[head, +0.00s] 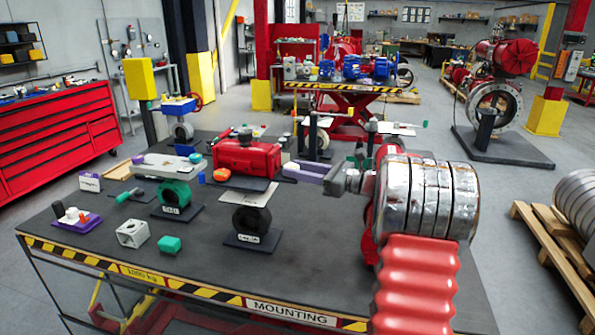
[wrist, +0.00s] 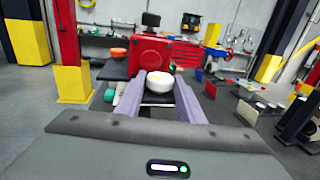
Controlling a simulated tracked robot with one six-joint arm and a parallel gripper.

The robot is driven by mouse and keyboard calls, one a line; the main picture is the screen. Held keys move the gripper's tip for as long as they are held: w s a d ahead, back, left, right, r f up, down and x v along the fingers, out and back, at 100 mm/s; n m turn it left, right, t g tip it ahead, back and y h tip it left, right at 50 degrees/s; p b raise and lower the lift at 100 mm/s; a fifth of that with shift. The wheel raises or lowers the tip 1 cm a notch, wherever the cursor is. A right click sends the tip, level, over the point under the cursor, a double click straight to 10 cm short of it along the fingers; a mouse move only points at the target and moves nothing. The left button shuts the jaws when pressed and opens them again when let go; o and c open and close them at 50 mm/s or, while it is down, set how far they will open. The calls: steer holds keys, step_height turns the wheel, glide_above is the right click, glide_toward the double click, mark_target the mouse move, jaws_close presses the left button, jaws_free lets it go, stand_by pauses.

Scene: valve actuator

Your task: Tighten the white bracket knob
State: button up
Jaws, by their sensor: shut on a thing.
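The white bracket knob (wrist: 160,84) sits at the right end of the red valve actuator (head: 246,157), whose red body also shows behind the knob in the wrist view (wrist: 150,52). My gripper (wrist: 159,90) has its two purple fingers on either side of the knob and is shut on it. In the head view my gripper (head: 296,170) reaches in from the right, level with the actuator's end. Only a small pale part of the knob shows there; the fingers hide the rest. The knob's contact with the bracket is hard to make out.
A green valve (head: 172,193) stands further left, with a grey box (head: 132,232) in front. The table's front middle is clear.

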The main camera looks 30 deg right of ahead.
steer(key=shift+a+r+m+t+h, duration=0.15)
steer(key=shift+m+t+h, duration=0.4)
steer(key=shift+h, duration=0.4)
steer(key=shift+a+r+m+t+h, duration=0.1)
steer(key=shift+m+t+h, duration=0.25)
steer(key=shift+m+h, duration=0.45)
steer(key=shift+f, duration=0.1)
steer(key=o, duration=1.1)
steer(key=shift+c, duration=0.2)
steer(key=shift+f, duration=0.1)
steer(key=shift+s, duration=0.1)
steer(key=v, duration=1.3)
steer(key=shift+s, duration=0.4)
